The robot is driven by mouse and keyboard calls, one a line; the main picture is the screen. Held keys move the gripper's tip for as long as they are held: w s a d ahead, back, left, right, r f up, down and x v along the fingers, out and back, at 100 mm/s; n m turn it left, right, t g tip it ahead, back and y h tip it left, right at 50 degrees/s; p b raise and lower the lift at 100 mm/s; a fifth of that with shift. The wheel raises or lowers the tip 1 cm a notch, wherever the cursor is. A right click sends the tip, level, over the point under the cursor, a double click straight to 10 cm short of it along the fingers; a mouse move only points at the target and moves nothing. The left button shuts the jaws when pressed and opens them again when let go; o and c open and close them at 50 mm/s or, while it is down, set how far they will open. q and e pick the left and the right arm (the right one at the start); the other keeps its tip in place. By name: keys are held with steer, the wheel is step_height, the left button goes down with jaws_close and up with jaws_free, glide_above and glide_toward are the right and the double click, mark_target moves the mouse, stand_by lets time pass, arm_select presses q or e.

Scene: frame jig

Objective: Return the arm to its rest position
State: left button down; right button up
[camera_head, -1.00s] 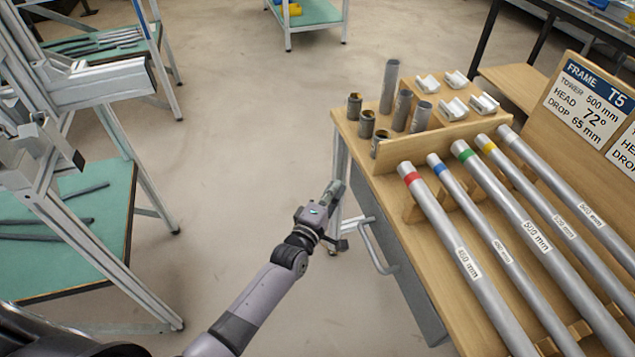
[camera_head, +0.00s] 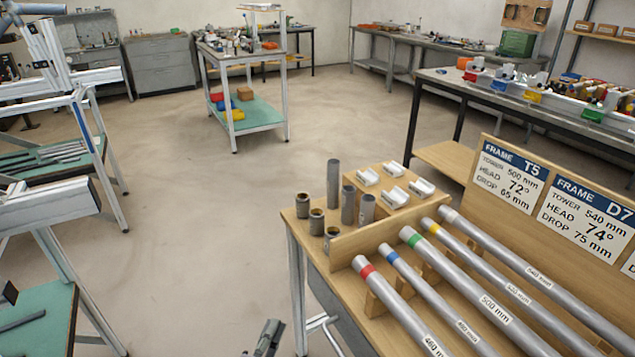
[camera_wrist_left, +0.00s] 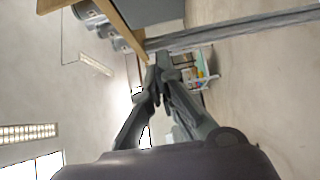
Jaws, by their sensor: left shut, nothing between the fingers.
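My left gripper (camera_head: 268,338) shows at the bottom edge of the head view, with only its fingers in the frame. It is in front of and to the left of the wooden workbench (camera_head: 320,263), apart from it. In the left wrist view the left gripper's fingers (camera_wrist_left: 160,75) come together at the tips with nothing between them. The rest of the left arm is below the head view. My right gripper is in neither view.
The workbench holds several labelled tubes (camera_head: 487,305), short sockets and white clamps. Metal frames (camera_head: 60,200) stand at the left. A cart (camera_head: 240,110) stands farther back. The floor (camera_head: 200,230) between is clear.

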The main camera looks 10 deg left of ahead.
arm_select(q)
steer(key=s+a+f+m+g+p, duration=0.1)
steer(key=s+f+m+g, duration=0.3)
steer(key=f, duration=0.5)
steer(key=s+a+f+m+g+y+p, duration=0.1)
steer(key=s+f+m+g, duration=0.1)
steer(key=s+f, duration=0.5)
steer(key=s+a+f+m+g+p, duration=0.1)
steer(key=s+f+m+g, duration=0.2)
steer(key=f, duration=0.7)
steer(key=s+a+f+m+g+p, duration=0.1)
steer(key=s+a+f+m+g, duration=0.1)
steer(key=s, duration=0.7)
steer(key=s+a+f+m+g+y, duration=0.1)
steer(key=s+a+f+m+g, duration=0.1)
steer(key=s+f, duration=0.4)
steer(key=s+a+f+m+g+y+p, duration=0.1)
steer(key=s+a+f+m+g, duration=0.1)
steer(key=s, duration=1.1)
step_height(320, 180, down, 2)
steer(key=m+g, duration=0.1)
steer(key=m, duration=0.2)
steer(key=shift+s+g+p, duration=0.3)
steer(key=shift+s, duration=0.1)
steer(key=shift+f, duration=0.1)
